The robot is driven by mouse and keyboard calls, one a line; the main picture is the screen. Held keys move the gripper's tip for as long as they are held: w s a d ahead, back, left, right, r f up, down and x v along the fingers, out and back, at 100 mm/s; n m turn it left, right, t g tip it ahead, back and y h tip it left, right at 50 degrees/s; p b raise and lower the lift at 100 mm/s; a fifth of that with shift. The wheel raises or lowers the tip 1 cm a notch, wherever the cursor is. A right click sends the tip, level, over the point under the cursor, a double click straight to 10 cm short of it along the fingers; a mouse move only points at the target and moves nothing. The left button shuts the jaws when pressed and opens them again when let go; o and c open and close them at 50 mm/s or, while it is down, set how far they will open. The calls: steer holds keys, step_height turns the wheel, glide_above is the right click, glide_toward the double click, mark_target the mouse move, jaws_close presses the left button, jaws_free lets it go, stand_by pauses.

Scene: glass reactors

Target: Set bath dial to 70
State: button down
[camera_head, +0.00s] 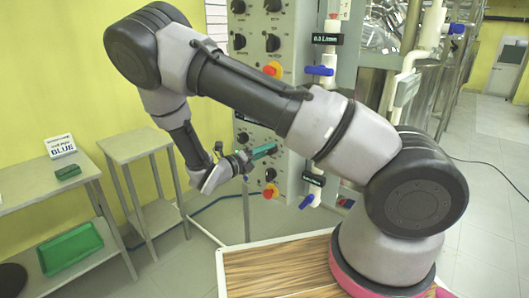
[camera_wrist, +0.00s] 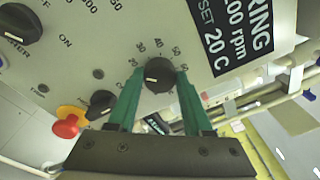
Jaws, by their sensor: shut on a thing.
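In the wrist view the bath dial (camera_wrist: 158,74) is a round black knob on a grey panel (camera_wrist: 105,40). Numbers from about 20 to 60 show around its upper side, and a label beside it reads "SET 20 C" (camera_wrist: 213,45). A short pale pointer mark shows on the knob's left side, below the 20. The two green fingers of my gripper (camera_wrist: 160,80) are shut on the dial, one on each side. In the head view my gripper (camera_head: 262,152) reaches the lower control panel from the left; the dial is hidden there.
A red and yellow emergency button (camera_wrist: 68,122) and another black knob (camera_wrist: 101,103) sit close left of my fingers. Blue-handled valves (camera_head: 308,201) are right of the panel.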

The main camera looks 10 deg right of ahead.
steer(key=shift+m, duration=0.3)
steer(key=m, duration=0.7)
steer(key=m+t+y, duration=0.1)
steer(key=m, duration=0.7)
steer(key=m+y, duration=0.1)
steer(key=m, duration=0.6)
steer(key=shift+s+d+t, duration=0.2)
steer(key=shift+s+t, duration=0.1)
steer(key=shift+s, duration=0.05)
steer(key=m, duration=0.4)
steer(key=shift+f+m, duration=0.1)
steer(key=shift+m, duration=0.2)
steer(key=m, duration=0.4)
steer(key=shift+t, duration=0.4)
steer(key=shift+f+m, duration=0.1)
steer(key=shift+m, duration=2.3)
steer(key=shift+c, duration=1.6)
jaws_free()
